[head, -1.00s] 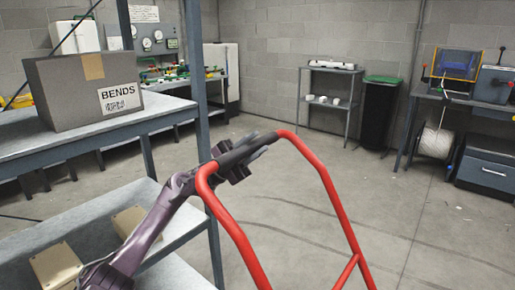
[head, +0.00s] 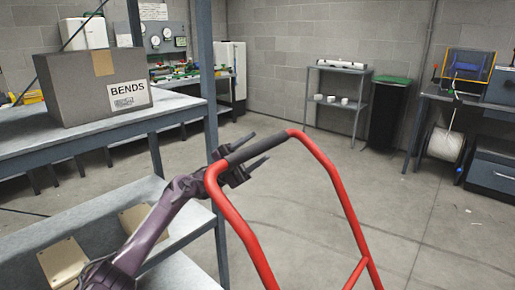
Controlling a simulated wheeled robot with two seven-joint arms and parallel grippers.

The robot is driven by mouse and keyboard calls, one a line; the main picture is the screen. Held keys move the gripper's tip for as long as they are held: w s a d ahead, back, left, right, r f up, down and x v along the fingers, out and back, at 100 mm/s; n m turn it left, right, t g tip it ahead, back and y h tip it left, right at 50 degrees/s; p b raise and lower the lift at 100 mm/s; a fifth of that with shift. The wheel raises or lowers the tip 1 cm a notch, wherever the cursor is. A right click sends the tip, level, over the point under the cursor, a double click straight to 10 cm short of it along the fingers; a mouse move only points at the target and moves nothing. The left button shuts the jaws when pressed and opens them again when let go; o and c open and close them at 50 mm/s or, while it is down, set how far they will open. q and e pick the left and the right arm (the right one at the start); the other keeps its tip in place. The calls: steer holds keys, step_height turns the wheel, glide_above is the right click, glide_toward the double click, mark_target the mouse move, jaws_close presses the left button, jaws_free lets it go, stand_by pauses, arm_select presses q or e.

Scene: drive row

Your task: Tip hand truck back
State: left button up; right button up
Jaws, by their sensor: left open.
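The red hand truck (head: 334,179) stands in front of me, its looped top handle rising toward the middle of the head view. A black grip (head: 257,149) covers the handle's crossbar. My left gripper (head: 260,148) is at this grip, with its jaws open. One finger shows above the grip and one below it, so the bar lies between them in the picture. I cannot tell whether either finger touches it. The lower part of the hand truck is out of view. My right gripper is not in view.
A shelf rack (head: 205,90) stands close on the left, with a grey box (head: 75,92) marked BENDS on it and beige boxes lower down. A black bin (head: 388,115), small shelf (head: 338,70) and workbench (head: 437,95) line the back. The floor beyond the handle is clear.

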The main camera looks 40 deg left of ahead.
arm_select(q)
steer(key=v, duration=0.6)
steer(key=shift+s+b, duration=0.15)
steer(key=shift+b, duration=0.3)
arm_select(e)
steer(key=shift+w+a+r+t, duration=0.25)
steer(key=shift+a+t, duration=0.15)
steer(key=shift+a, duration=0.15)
